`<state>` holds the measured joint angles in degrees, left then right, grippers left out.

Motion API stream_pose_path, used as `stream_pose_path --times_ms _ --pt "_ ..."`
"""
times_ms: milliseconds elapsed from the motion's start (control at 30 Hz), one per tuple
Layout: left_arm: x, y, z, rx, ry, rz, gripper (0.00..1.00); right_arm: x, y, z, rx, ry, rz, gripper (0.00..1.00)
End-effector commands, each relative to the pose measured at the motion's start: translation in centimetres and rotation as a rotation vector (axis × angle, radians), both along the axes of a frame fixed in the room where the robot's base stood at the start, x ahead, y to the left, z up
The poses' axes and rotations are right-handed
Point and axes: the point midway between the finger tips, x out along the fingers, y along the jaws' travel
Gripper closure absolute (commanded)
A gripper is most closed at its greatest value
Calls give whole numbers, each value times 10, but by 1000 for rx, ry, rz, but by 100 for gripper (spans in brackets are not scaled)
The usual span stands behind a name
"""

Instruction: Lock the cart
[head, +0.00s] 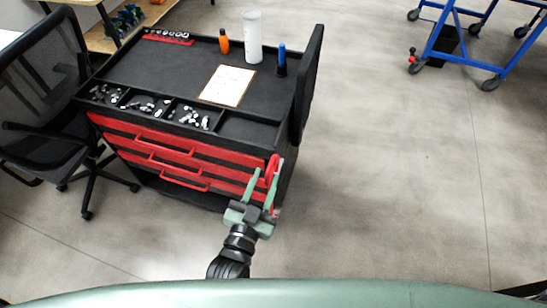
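The black tool cart (150,66) with red drawers (190,158) stands left of centre. A red part (272,167) shows at its right front corner, partly covered by my gripper; I cannot tell its exact form. My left gripper (267,176) has pale green fingers, spread apart at this corner, with the red part between or just behind them. I cannot tell whether the fingers touch it. My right gripper is not in view.
A black office chair (42,95) stands close to the cart's left side. A black upright panel (307,85) rises at its right side. A clipboard (227,85) and bottles lie or stand on top. A blue wheeled frame (455,50) is far right; the floor between is clear.

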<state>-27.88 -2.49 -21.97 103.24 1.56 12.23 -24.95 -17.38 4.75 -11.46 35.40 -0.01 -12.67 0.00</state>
Motion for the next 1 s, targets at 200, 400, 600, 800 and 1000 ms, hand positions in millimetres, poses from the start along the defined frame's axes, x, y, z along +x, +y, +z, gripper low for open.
stream_pose_path --times_ms 200,400,600,800,1000 --pt "29 -9 4 -1 -5 1 68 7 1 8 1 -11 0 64" --pt "58 -19 2 -1 -2 0 68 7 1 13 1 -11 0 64" --pt "71 -23 1 0 -1 0 68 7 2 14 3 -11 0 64" --pt "72 -24 0 -1 0 0 68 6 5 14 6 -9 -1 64" --pt "72 -23 0 0 0 0 100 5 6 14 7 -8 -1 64"
